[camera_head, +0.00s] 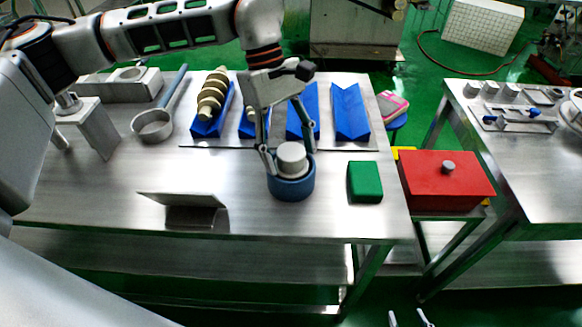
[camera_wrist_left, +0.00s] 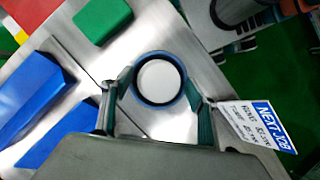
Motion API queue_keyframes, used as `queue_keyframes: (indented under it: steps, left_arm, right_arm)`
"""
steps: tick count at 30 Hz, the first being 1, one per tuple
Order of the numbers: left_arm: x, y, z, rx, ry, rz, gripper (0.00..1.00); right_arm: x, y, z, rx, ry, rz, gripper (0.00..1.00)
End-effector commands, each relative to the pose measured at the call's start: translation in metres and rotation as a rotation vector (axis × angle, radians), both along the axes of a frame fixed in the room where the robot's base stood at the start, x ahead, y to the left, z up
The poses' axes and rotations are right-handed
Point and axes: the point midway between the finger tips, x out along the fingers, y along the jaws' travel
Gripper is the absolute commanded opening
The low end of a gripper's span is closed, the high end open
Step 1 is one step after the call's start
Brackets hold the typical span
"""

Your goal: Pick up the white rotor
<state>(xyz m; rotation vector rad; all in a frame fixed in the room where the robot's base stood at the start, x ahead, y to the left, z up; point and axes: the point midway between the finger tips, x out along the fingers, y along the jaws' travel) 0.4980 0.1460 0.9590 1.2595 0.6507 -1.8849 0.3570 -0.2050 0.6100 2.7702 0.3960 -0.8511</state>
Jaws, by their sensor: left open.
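A white cylindrical piece (camera_head: 292,157), which looks like the white rotor, sits upright in a round blue cup (camera_head: 291,189) on the steel table. In the left wrist view the white piece (camera_wrist_left: 159,81) shows as a disc inside the dark blue rim (camera_wrist_left: 158,104). My left gripper (camera_head: 290,163) is open and points down over the cup, one finger on each side of the white piece. Whether the fingers touch it or the cup I cannot tell. My right gripper (camera_head: 409,319) shows only its fingertips at the bottom edge, apart and empty.
Blue V-shaped holders (camera_head: 351,112) stand behind the cup, one bearing a cream spiral piece (camera_head: 213,93). A green block (camera_head: 364,182) lies right of the cup, a metal sign stand (camera_head: 182,199) to its left. A red lidded box (camera_head: 446,185) stands beyond the table's right edge.

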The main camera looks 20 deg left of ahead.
Motion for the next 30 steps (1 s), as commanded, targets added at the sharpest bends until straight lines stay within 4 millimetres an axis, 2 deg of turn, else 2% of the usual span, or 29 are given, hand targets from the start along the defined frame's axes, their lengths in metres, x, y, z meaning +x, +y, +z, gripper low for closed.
queue_keyframes:
  steps: [4, 9, 11, 23, 30]
  left_arm:
    - [0.0, 0.0, 0.001, 0.0, 0.0, 0.0, 0.56]
    - [0.0, 0.0, 0.001, 0.0, 0.0, 0.0, 0.12]
    - [0.0, 0.0, 0.001, 0.0, 0.0, 0.0, 0.0]
    - [0.001, 0.0, 0.008, -0.001, -0.002, 0.0, 0.0]
    - [0.001, 0.0, 0.037, -0.002, -0.004, 0.001, 0.0]
  right_arm:
    - [0.001, -0.001, 0.001, -0.001, -0.002, -0.001, 0.4]
    - [0.001, -0.001, 0.0, -0.001, -0.001, -0.002, 0.4]
    - [0.001, -0.001, 0.0, -0.001, 0.0, -0.002, 0.4]
    - [-0.001, -0.002, -0.003, -0.003, 0.006, -0.002, 0.4]
    - [-0.001, -0.001, -0.001, -0.002, 0.004, -0.001, 0.4]
